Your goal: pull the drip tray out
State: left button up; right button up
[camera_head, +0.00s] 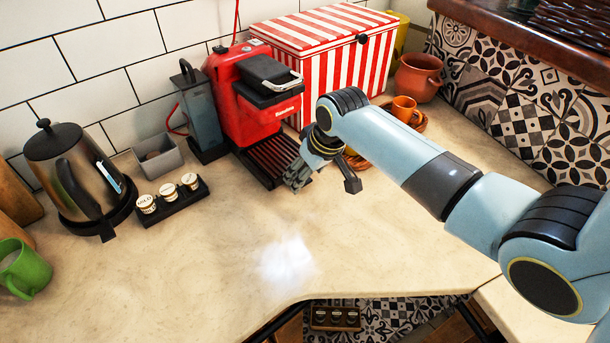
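The black slatted drip tray (268,156) sits at the base of the red coffee machine (255,100), lying flat on the counter. My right gripper (324,182) hangs at the tray's front right, its fingers spread apart with nothing visible between them. Its left finger overlaps the tray's right edge in the picture. I cannot tell whether it touches the tray. The gripper and wrist hide part of the tray's right side. My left gripper is not in view.
A red-striped box (325,50) stands behind my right arm. An orange cup (405,108) and terracotta pot (418,77) are at the right. A kettle (75,170), grey container (158,157) and pod holder (172,203) stand left. The counter in front (225,250) is clear.

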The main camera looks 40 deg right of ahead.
jog(key=shift+x, duration=0.85)
jog(key=shift+c, duration=0.6)
jog(key=c, duration=1.1)
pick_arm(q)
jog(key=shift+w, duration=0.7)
pick_arm(e)
grip_shut()
